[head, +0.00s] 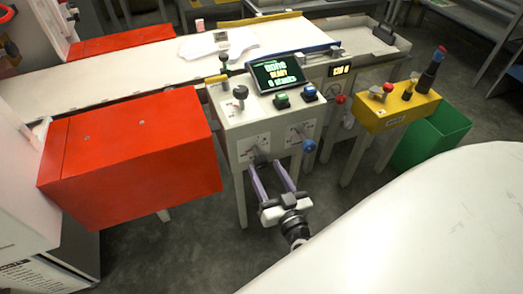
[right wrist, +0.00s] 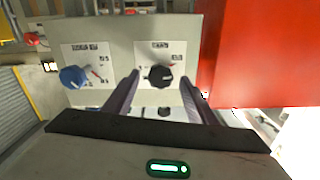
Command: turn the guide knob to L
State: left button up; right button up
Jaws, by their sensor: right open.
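A white control box (head: 233,125) stands at the end of the machine table. Its front panel has two labelled plates. A black knob (right wrist: 158,76) sits on one plate, and a blue knob (head: 309,146) on the other; the blue knob also shows in the right wrist view (right wrist: 73,76). The lettering is too small to read, so I cannot tell which is the guide knob or where it points. My right gripper (head: 264,164) is open in front of the panel. In the right wrist view its fingers lie either side of the black knob; contact cannot be told. My left gripper is not in view.
A large red box (head: 130,150) stands left of the control box. A screen (head: 277,74) and more knobs are on its top. A yellow box (head: 397,107) with buttons and a green bin (head: 435,135) are at right. Floor is clear below the panel.

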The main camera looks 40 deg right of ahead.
aim_at(263, 165)
jog(key=shift+x, duration=2)
jog(key=c, duration=1)
jog(key=shift+c, duration=0.2)
